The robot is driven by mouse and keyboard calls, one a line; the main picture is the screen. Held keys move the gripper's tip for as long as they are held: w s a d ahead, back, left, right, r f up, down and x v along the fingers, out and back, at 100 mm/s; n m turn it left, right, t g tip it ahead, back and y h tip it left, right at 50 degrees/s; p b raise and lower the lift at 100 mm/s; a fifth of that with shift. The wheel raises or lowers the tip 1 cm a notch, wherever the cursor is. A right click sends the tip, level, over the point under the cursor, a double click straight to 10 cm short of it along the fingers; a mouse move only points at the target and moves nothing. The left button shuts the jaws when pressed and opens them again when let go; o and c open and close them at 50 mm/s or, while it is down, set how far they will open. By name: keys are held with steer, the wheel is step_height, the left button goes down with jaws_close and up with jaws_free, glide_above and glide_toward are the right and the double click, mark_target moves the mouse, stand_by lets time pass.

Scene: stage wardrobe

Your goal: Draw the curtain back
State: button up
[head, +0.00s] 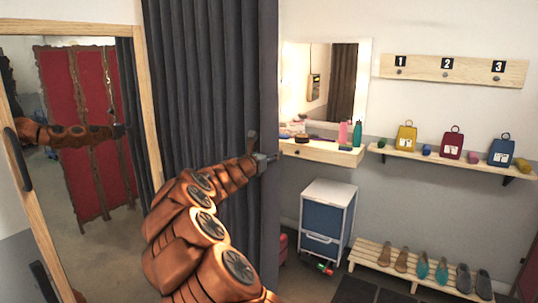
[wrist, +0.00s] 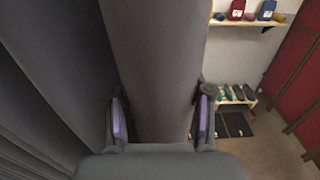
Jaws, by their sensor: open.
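The dark grey curtain (head: 208,75) hangs in vertical folds in the middle of the head view. Its right edge borders the vanity alcove. My gripper (head: 272,157) is in front of the curtain by that right edge. In the wrist view, my gripper (wrist: 160,118) is open, with one finger on each side of a thick fold of the curtain (wrist: 153,60). More folds fill the left of that view. I cannot tell whether the fingers touch the cloth. The curtain's lower part is partly hidden behind my arm.
A wood-framed mirror (head: 88,215) stands at left, reflecting a red screen. Right of the curtain are a vanity shelf (head: 318,153), a blue-and-white drawer cart (head: 325,222) and a shoe rack (head: 420,271). A wall shelf (head: 448,160) holds small bags. Some floor is clear.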

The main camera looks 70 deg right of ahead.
steer(key=shift+o, duration=1.4)
steer(key=shift+w+a, duration=0.1)
steer(key=shift+a, duration=0.05)
steer(key=w+a, duration=0.1)
steer(key=a, duration=1)
steer(key=shift+w+a, duration=0.2)
steer(key=shift+a, duration=0.2)
steer(key=shift+r, duration=0.1)
